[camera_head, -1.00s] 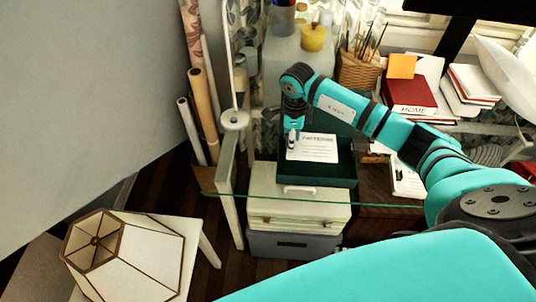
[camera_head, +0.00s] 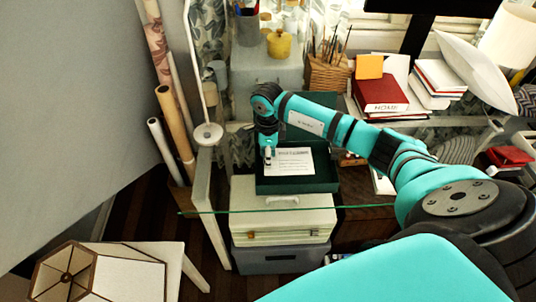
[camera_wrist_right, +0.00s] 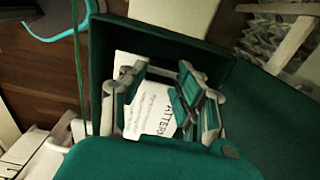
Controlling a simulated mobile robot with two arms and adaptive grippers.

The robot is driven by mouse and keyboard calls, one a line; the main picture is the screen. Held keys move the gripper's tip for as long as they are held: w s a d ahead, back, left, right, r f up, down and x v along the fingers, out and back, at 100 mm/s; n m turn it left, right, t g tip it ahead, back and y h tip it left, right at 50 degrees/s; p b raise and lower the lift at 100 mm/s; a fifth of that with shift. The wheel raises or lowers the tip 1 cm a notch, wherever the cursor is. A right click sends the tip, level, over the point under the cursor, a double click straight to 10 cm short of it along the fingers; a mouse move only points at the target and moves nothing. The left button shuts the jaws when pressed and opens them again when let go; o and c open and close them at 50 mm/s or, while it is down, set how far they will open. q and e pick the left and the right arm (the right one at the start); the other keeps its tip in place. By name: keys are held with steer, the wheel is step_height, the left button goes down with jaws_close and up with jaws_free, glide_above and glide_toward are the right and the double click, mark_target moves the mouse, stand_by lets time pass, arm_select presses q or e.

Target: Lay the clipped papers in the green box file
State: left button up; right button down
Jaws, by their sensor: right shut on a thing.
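The clipped papers (camera_head: 291,162), white sheets with printed lines, are over the open green box file (camera_head: 300,186). In the right wrist view the papers (camera_wrist_right: 150,110) show within the dark green walls of the box file (camera_wrist_right: 180,38). I cannot tell whether they touch its floor. My right gripper (camera_head: 267,156) points down at the left edge of the papers and is shut on them. In the right wrist view its fingers (camera_wrist_right: 164,75) are on either side of the papers and hide part of them. My left gripper is not in view.
The box file stands on a cream case (camera_head: 283,222) above a grey box (camera_head: 280,259). A glass edge (camera_head: 400,203) runs across in front. Rolled paper tubes (camera_head: 172,135) stand at the left. A red book (camera_head: 380,92) and a brush basket (camera_head: 328,74) are behind.

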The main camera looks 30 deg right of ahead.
steer(key=c, duration=1.3)
jaws_free()
steer(key=o, duration=0.4)
steer(key=shift+r, duration=0.3)
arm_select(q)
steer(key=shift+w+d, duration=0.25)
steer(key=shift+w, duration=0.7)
arm_select(e)
step_height(320, 180, up, 11)
steer(key=shift+r, duration=0.2)
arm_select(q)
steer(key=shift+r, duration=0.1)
